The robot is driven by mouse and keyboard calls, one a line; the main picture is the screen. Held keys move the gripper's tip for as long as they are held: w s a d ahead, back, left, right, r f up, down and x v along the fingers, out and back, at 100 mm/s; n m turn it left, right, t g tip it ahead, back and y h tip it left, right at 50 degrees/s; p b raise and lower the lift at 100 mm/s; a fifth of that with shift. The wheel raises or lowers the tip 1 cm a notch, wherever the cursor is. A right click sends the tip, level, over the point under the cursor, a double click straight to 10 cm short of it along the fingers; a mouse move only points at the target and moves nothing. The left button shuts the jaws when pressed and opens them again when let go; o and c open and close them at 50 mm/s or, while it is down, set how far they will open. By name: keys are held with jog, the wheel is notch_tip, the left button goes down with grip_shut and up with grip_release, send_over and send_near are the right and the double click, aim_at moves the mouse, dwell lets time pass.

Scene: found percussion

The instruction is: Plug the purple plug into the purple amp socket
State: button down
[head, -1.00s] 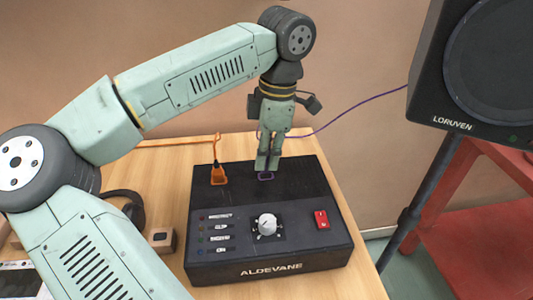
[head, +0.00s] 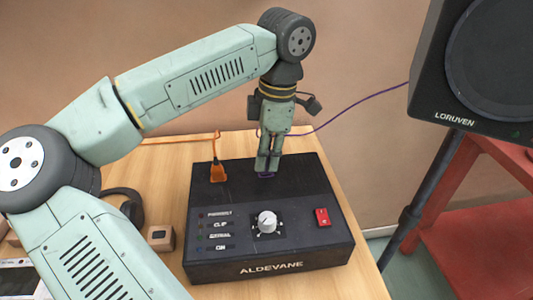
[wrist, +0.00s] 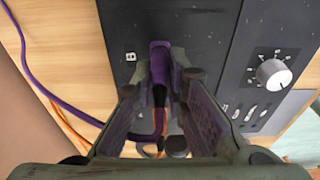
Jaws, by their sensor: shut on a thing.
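The black amp (head: 300,187) lies on the wooden table, its panel facing up. My gripper (head: 267,171) points straight down at the back of the panel, shut on the purple plug (wrist: 159,62). In the head view the fingers hide the plug. The purple socket (head: 266,176) shows only as a thin purple edge at the fingertips. The wrist view shows the plug between the fingers, against the amp's face. How deep it sits cannot be told. Its purple cable (head: 372,97) runs right towards the speaker.
An orange plug (head: 217,172) stands in the amp left of my gripper, its cable running left. The amp has a white knob (head: 266,222) and a red switch (head: 322,217). A speaker (head: 480,70) stands at right. Headphones (head: 127,200) and a small block (head: 161,238) lie left.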

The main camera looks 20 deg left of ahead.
jog(key=shift+f+b, duration=0.65)
jog(key=shift+f, duration=0.25)
jog(key=c, duration=1.5)
grip_release()
jog(key=shift+r, duration=0.1)
jog(key=r, duration=0.4)
jog(key=d+r, duration=0.1)
jog(key=r, duration=0.7)
jog(key=shift+w+d, duration=0.2)
jog(key=shift+w, duration=0.05)
jog(key=shift+f, duration=0.1)
